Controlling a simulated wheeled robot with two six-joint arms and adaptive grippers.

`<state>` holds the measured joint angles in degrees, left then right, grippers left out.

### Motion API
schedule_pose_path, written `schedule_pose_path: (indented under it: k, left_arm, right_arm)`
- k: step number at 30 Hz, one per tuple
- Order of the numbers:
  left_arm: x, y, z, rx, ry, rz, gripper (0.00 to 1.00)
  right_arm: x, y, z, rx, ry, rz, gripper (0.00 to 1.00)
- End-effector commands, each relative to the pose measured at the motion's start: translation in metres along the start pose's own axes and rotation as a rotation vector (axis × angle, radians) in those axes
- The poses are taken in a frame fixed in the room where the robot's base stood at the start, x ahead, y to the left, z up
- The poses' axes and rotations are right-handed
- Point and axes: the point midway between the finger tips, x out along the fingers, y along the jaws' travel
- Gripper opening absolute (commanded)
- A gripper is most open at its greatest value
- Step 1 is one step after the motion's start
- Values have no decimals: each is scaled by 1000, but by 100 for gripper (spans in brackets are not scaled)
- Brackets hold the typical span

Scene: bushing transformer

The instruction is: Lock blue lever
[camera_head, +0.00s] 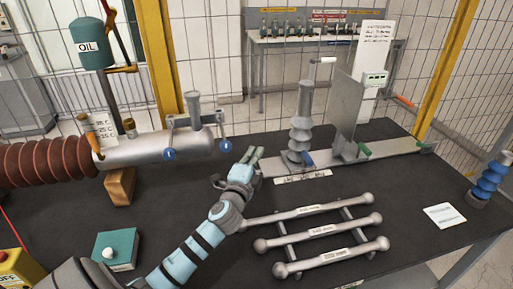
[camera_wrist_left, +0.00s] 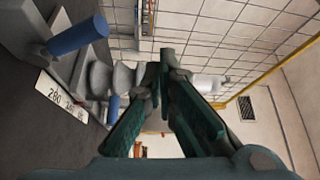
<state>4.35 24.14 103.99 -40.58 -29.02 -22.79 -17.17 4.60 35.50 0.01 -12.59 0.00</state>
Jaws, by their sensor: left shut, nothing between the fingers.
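In the left wrist view a blue lever (camera_wrist_left: 78,36) sticks out beside the insulator (camera_wrist_left: 98,76), at upper left. A second blue piece (camera_wrist_left: 113,108) shows past the insulator there; I cannot tell what it belongs to. My left gripper (camera_head: 254,156) is shut and empty, just left of the insulator's base, apart from the blue lever. Its fingers meet in the left wrist view (camera_wrist_left: 166,62). My right gripper is not in view.
A grey cylinder (camera_head: 150,150) with blue round-ended handles (camera_head: 226,145) lies left of my gripper. A rack of metal bars (camera_head: 325,230) lies in front. A green lever (camera_head: 363,149) is on the rail. A blue insulator (camera_head: 488,180) stands far right. Dark tabletop is clear between them.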

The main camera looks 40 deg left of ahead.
Motion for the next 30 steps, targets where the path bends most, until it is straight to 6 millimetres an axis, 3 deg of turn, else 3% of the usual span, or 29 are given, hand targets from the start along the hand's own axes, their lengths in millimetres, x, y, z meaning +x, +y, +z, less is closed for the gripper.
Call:
schedule_pose_path:
  k: [6, 16, 20, 24, 30]
  left_arm:
    - [2, -33, -4, -1, 1, 0, 0]
    - [2, -37, -4, 0, 1, 3, 0]
    - [2, -41, -5, 0, 1, 3, 0]
    - [4, -61, -7, 0, 1, 3, 0]
    - [6, -89, -10, 0, 1, 2, 0]
  right_arm:
    - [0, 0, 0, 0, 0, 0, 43]
    - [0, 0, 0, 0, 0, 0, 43]
    - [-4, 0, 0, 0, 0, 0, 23]
    - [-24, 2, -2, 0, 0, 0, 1]
    - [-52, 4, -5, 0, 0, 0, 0]
